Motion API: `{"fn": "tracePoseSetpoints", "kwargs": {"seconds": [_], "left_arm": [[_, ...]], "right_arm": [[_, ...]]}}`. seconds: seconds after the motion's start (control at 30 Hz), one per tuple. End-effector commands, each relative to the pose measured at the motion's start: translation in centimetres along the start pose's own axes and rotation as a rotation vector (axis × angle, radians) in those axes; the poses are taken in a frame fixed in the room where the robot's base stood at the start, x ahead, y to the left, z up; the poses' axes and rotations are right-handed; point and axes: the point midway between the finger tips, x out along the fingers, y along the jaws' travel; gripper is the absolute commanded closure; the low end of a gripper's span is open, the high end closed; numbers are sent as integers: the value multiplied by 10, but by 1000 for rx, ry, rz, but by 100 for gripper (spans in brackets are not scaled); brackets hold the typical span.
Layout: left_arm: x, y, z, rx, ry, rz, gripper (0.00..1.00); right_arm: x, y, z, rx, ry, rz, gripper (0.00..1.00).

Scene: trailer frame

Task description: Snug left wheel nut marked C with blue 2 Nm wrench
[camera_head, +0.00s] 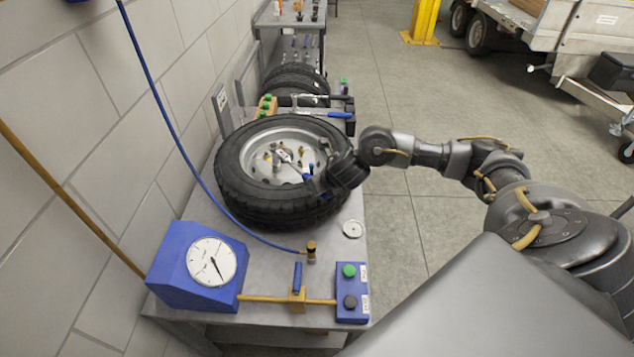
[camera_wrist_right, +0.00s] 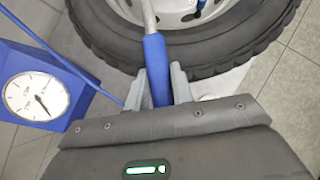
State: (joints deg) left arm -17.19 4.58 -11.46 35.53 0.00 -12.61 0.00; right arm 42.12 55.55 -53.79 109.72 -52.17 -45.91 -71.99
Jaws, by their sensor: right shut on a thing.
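The wheel (camera_head: 238,188) lies flat on the bench, with a black tyre and a silver rim. Several brass-coloured nuts or studs (camera_head: 268,155) ring its hub; no letter C is readable. My right gripper (camera_head: 314,184) is over the near right part of the wheel. In the right wrist view, its two grey fingers (camera_wrist_right: 160,88) are shut on the blue handle of a wrench (camera_wrist_right: 156,65). The wrench's silver shaft runs toward the hub. Whether its head sits on a nut cannot be told. My left gripper is in neither view.
A blue gauge box (camera_head: 196,268) and a button box (camera_head: 350,292) stand at the bench's front. A blue hose (camera_head: 172,125) hangs across the left. Another blue-handled tool (camera_head: 338,114) lies behind the wheel. Stacked tyres (camera_head: 296,84) stand further back.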

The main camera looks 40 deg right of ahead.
Motion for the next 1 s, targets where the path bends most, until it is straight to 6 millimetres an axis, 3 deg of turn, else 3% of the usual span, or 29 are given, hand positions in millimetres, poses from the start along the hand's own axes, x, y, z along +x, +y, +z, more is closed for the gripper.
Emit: {"fn": "tracePoseSetpoints", "kwargs": {"seconds": [0.63,1.0], "left_arm": [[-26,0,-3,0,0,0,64],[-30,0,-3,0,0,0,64]], "right_arm": [[-1,23,2,82,-1,-66,100],[0,28,2,104,-3,-82,100]]}}
